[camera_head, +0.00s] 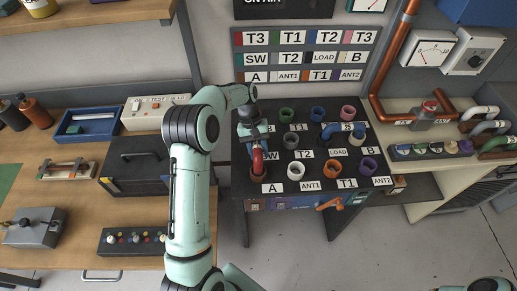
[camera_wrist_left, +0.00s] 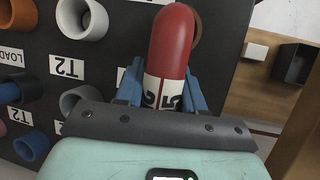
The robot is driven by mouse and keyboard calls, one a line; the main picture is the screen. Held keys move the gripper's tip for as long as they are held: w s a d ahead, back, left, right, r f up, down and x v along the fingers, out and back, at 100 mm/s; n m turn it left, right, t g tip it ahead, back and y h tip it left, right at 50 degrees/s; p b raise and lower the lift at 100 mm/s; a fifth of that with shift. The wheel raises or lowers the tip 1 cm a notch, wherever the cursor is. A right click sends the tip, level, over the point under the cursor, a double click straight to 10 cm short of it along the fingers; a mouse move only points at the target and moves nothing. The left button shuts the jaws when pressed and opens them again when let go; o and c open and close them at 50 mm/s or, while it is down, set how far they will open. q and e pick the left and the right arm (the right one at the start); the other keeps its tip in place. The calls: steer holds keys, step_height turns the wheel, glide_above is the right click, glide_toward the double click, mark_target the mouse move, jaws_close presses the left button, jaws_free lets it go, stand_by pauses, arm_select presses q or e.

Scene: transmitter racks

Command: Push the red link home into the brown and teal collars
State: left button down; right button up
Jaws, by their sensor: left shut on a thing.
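The red link (camera_head: 258,161) is in my left gripper (camera_head: 252,138), over the left column of the dark sloping panel. In the left wrist view the link (camera_wrist_left: 172,45) shows a rounded red end and a white marked band, between the blue fingers (camera_wrist_left: 160,92), which are shut on it. Its lower end is at the brown collar (camera_head: 257,173) by the label A; how deep it sits I cannot tell. A brown rim (camera_wrist_left: 196,28) shows behind the link in the wrist view. The teal collar is not visible, likely hidden behind my gripper. My right gripper is out of view.
Other collars stand close by: white (camera_head: 295,171), grey (camera_head: 290,140), green (camera_head: 286,115), orange (camera_head: 331,168) and purple (camera_head: 368,165). A blue link (camera_head: 338,130) sits on the panel to the right. A black case (camera_head: 135,165) lies on the wooden bench at left.

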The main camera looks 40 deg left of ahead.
arm_select(q)
steer(key=shift+f, duration=0.25)
steer(key=c, duration=0.6)
jaws_free()
steer(key=p+v, duration=0.1)
steer(key=v, duration=0.8)
steer(key=shift+d+p, duration=0.1)
steer(key=shift+p, duration=0.25)
steer(key=v, duration=0.4)
steer(key=shift+r, duration=0.2)
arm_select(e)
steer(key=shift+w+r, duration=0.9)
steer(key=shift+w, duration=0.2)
